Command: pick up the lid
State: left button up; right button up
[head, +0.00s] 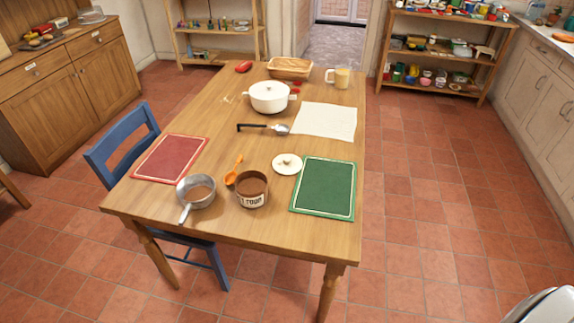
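A small round cream lid (281,167) with a dark-topped knob lies flat on the wooden table. It lies between a brown-filled jar (252,199) and a green mat (325,190), close to the mat's left edge. The jar bears a white label with dark letters and has an open top. A white pot (268,104) farther back has its own white cover on top. Neither of my grippers is in view.
A saucepan (196,198), an orange scoop (232,176) and a red mat (165,158) lie left of the jar. A dark-handled utensil (262,127), a white cloth (330,122), a basket (291,73) and a glass mug (341,78) are farther back. A blue chair (102,160) stands at the table's left.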

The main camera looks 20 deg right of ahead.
aim_at(285, 164)
jog(key=i+j+z, duration=0.8)
jog(key=l, duration=0.1)
